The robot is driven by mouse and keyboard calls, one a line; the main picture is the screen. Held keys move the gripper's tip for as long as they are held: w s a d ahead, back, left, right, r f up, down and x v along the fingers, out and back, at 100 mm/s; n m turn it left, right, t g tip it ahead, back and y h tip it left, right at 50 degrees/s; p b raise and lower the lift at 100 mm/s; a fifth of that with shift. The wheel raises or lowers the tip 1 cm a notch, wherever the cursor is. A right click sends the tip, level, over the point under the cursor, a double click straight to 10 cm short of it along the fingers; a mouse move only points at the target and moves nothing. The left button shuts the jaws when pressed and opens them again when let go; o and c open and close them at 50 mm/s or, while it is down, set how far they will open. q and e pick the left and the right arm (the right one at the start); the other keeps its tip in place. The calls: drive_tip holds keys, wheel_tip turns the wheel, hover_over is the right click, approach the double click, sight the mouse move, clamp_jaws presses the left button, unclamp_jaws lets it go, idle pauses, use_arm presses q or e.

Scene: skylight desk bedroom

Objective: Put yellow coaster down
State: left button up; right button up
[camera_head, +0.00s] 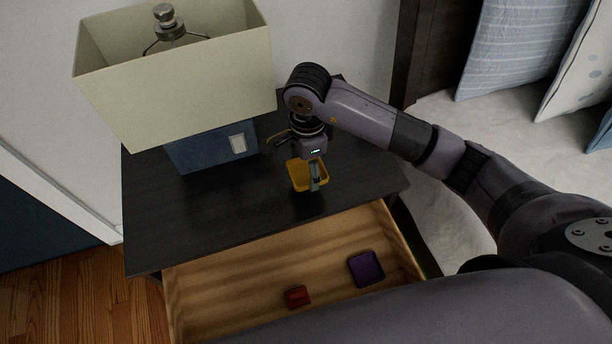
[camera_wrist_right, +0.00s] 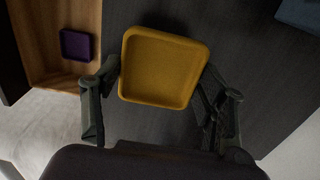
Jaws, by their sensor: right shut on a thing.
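The yellow coaster (camera_head: 297,177) is a square dish with a raised rim. In the head view it is at the dark nightstand top, near its front edge. In the right wrist view the yellow coaster (camera_wrist_right: 162,68) sits between the two fingers. My right gripper (camera_head: 310,168) is shut on it from above; its fingers (camera_wrist_right: 158,92) are at opposite sides of the coaster. I cannot tell whether the coaster touches the nightstand top (camera_head: 215,205). My left gripper is not in view.
The drawer (camera_head: 225,285) below is open and holds a purple coaster (camera_head: 366,268) and a small red object (camera_head: 297,296). A lamp with a blue base (camera_head: 205,150) and cream shade (camera_head: 180,80) stands at the back left. A bed (camera_head: 440,195) is at the right.

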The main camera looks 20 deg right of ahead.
sight(307, 172)
drive_tip(key=shift+f, duration=2.65)
drive_tip(key=shift+f, duration=0.2)
drive_tip(key=o, duration=1.1)
drive_tip(key=shift+o, duration=0.2)
drive_tip(key=shift+r, duration=0.1)
wheel_tip(307, 172, up, 11)
drive_tip(key=shift+r+b, duration=0.1)
drive_tip(key=shift+b, duration=0.2)
drive_tip(key=shift+r, duration=0.5)
